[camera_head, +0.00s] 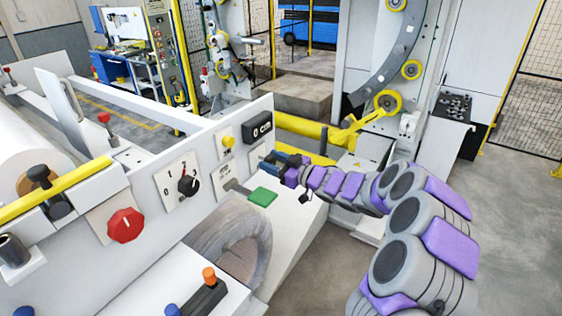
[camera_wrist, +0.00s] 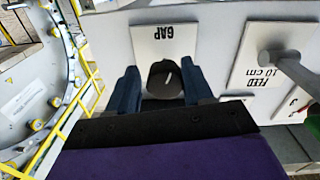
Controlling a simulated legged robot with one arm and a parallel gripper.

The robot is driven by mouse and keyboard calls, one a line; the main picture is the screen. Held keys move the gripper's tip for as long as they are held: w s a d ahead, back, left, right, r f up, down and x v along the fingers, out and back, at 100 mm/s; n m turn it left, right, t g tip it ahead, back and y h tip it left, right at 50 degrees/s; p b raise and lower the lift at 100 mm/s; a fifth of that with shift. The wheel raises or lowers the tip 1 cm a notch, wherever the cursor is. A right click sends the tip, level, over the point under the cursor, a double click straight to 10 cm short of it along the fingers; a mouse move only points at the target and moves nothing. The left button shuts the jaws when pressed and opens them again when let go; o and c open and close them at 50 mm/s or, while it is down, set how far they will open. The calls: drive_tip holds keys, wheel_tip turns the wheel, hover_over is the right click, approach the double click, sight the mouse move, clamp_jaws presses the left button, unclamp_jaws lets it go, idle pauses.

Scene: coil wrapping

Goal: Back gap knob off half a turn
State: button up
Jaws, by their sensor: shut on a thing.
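The gap knob (camera_wrist: 164,80) is a round black knob with a white pointer line, on a white plate marked GAP, which reads upside down in the wrist view. The pointer line is slightly tilted. My gripper (camera_wrist: 163,86) has its two dark blue fingers on either side of the knob and is shut on it. In the head view my gripper (camera_head: 276,163) is at the machine's white panel, below a display (camera_head: 259,130) reading 0 cm. The knob is hidden behind my gripper there.
A feed lever (camera_wrist: 287,66) with a FEED 10 cm label (camera_wrist: 262,75) stands beside the knob. In the head view, a green handle (camera_head: 262,197), a yellow button (camera_head: 227,141), a black selector (camera_head: 188,186) and a red knob (camera_head: 125,225) are close by. Open floor lies right.

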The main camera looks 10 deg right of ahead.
drive_tip(key=shift+s+a+r, duration=0.15)
drive_tip(key=shift+a, duration=0.1)
drive_tip(key=c, duration=0.3)
drive_tip(key=shift+a, duration=0.25)
drive_tip(key=c, duration=0.3)
drive_tip(key=shift+d, duration=0.1)
drive_tip(key=shift+b, duration=0.3)
drive_tip(key=shift+f+n+b, duration=0.3)
drive_tip(key=shift+n+b, duration=0.3)
drive_tip(key=shift+b, duration=0.4)
drive_tip(key=shift+r+n+b, duration=0.25)
drive_tip(key=shift+n+b, duration=0.55)
drive_tip(key=shift+b, duration=0.1)
